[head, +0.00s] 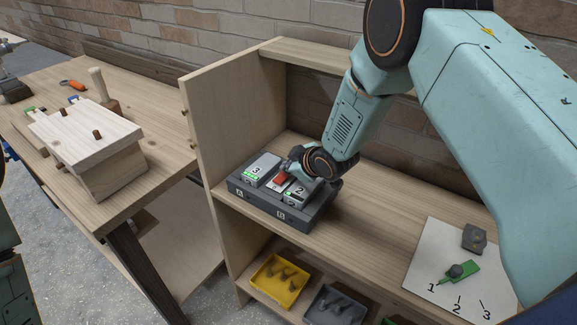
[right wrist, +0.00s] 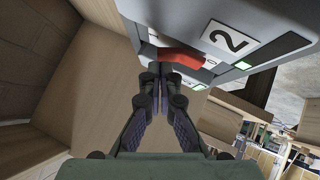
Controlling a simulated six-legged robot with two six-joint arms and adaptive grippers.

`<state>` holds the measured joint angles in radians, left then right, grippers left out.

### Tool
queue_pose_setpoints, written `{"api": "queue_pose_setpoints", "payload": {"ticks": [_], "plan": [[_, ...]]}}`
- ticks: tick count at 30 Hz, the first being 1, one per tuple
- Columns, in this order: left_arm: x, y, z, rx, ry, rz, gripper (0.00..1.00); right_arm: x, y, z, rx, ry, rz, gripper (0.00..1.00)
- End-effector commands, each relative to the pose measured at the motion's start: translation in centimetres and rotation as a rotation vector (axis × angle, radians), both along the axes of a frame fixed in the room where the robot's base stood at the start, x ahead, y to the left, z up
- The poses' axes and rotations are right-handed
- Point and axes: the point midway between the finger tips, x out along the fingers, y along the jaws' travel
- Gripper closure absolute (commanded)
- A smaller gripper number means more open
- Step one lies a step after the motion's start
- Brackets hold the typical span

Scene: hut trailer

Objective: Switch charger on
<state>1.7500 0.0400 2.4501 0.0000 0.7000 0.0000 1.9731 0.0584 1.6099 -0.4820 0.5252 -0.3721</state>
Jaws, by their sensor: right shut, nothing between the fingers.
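The charger (head: 260,206) is a dark box on the wooden shelf, with bays marked A and B. Battery 3 (head: 261,168) and battery 2 (head: 303,192) sit in it, with green strips showing. A red switch (head: 281,178) lies between them; in the right wrist view it is a red rocker (right wrist: 182,58) beside battery 2 (right wrist: 232,40). My right gripper (head: 292,166) is shut and empty over the charger. Its fingertips (right wrist: 172,72) are right at the switch; I cannot tell whether they touch it. The switch position is unclear. My left gripper is out of view.
The shelf's upright panel (head: 228,110) stands left of the charger. A white sheet numbered 1 to 3 (head: 428,262) lies to the right with a green item and a grey item. Yellow (head: 279,282) and grey bins are below. A workbench (head: 160,150) stands left.

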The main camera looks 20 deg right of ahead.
Motion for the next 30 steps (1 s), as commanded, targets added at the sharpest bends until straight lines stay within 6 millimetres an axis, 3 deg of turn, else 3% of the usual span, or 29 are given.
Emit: {"api": "queue_pose_setpoints", "payload": {"ticks": [6,30], "plan": [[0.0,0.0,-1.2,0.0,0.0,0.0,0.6,0.3,-0.4,-1.2,0.0,0.0,0.0,1.0],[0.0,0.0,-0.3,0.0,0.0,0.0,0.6,-0.8,1.0,-0.5,0.0,0.0,0.0,1.0]]}}
